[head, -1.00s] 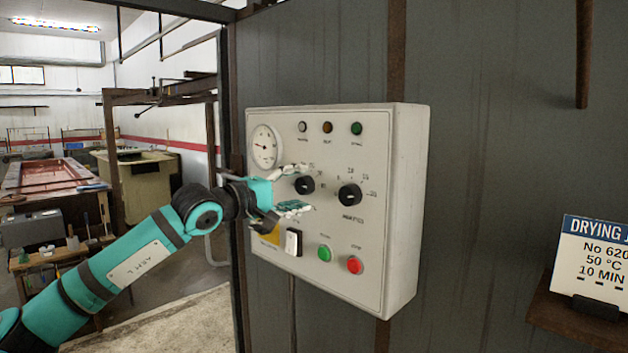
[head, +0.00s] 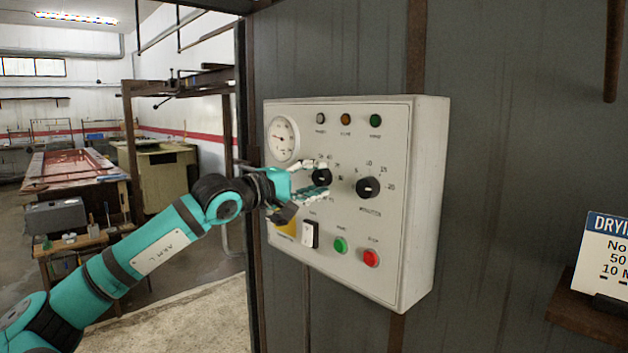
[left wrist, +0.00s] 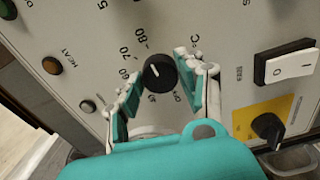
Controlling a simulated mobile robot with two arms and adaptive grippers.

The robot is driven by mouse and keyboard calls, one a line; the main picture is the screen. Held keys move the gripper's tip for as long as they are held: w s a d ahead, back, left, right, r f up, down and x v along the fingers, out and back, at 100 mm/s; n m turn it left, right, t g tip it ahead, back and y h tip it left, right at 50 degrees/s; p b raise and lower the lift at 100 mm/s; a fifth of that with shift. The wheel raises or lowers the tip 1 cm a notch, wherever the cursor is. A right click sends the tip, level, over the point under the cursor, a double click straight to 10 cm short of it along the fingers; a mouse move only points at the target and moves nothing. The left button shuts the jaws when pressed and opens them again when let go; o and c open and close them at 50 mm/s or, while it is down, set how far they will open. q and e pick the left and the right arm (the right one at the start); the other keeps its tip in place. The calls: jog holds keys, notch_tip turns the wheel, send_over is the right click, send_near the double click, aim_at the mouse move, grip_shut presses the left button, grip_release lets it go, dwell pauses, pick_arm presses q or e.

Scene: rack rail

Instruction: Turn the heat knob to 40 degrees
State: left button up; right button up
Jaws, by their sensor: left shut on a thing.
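The heat knob (head: 321,177) is a round black knob on the white control panel (head: 390,225), left of the similar time knob (head: 368,187). In the left wrist view the heat knob (left wrist: 160,72) has a short white mark, with 60, 70, 80 and °C printed around it; lower numbers are partly hidden by a finger. I cannot read the exact setting. My left gripper (head: 316,178) reaches in from the left, one finger above and one below the knob. In the left wrist view its fingers (left wrist: 158,71) are on either side, shut on the knob. My right gripper is out of view.
Below the knobs are a white rocker switch (head: 309,234), a green button (head: 340,245) and a red button (head: 371,258). A dial gauge (head: 283,138) is above left. A drying sign (head: 603,255) reading 50 and 10 MIN stands on a shelf at right.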

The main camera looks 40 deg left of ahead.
pick_arm(q)
jog(key=shift+n, duration=0.3)
jog(key=n+b, duration=0.1)
jog(key=n, duration=0.1)
jog(key=shift+n, duration=0.4)
jog(key=n, duration=0.3)
jog(key=shift+n+b, duration=0.3)
jog(key=n+b, duration=0.1)
jog(key=n, duration=0.2)
jog(key=shift+f+n, duration=0.1)
jog(key=shift+n, duration=0.2)
jog(key=n, duration=0.3)
jog(key=shift+n+b, duration=0.3)
jog(key=shift+b, duration=0.1)
jog(key=n, duration=0.3)
jog(key=shift+n+b, duration=0.3)
jog(key=shift+b, duration=0.1)
jog(key=n, duration=0.3)
jog(key=shift+n+b, duration=0.3)
jog(key=shift+b, duration=0.05)
jog(key=n, duration=0.6)
jog(key=shift+b, duration=0.4)
